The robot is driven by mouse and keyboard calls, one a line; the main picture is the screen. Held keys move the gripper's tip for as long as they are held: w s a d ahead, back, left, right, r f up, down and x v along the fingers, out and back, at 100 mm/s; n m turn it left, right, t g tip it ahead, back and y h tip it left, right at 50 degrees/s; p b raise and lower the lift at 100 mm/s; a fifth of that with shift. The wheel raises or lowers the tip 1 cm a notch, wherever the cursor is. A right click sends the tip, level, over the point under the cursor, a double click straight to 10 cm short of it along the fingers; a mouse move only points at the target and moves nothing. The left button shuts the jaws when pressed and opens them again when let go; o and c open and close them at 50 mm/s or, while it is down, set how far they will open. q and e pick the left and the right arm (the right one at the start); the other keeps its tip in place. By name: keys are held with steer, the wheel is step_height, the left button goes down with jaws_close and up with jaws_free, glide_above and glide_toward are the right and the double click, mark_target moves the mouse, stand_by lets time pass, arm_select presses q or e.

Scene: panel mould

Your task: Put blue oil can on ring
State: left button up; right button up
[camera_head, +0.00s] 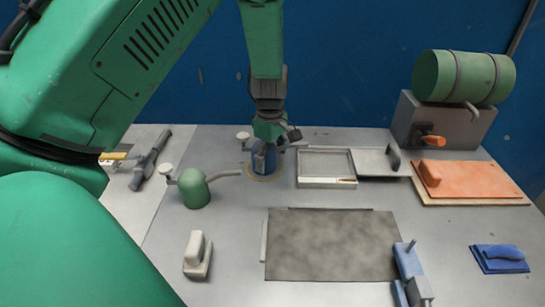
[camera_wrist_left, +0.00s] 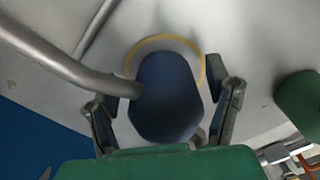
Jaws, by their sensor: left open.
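The blue oil can (camera_head: 263,160) stands upright at the back middle of the table, with its spout pointing left in the wrist view. A thin yellow ring (camera_head: 263,179) is marked on the table around its base. In the left wrist view the can (camera_wrist_left: 170,100) appears inside the ring (camera_wrist_left: 163,38), whose near side is hidden by the can. My left gripper (camera_head: 270,143) is open over the can. In the left wrist view its fingers (camera_wrist_left: 168,108) are on either side of the can, and I cannot tell if they touch it. My right gripper is not in view.
A green oil can (camera_head: 195,191) stands to the left. A shallow metal frame (camera_head: 326,182) lies close on the right. A grey panel (camera_head: 331,258), white float (camera_head: 198,256), orange float on a board (camera_head: 475,182) and blue float (camera_head: 499,259) lie around. A green tank (camera_head: 446,77) stands back right.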

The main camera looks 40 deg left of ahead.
arm_select(q)
step_height(320, 180, up, 12)
steer(key=shift+r+p, duration=0.15)
steer(key=shift+p, duration=0.55)
steer(key=shift+s, duration=0.15)
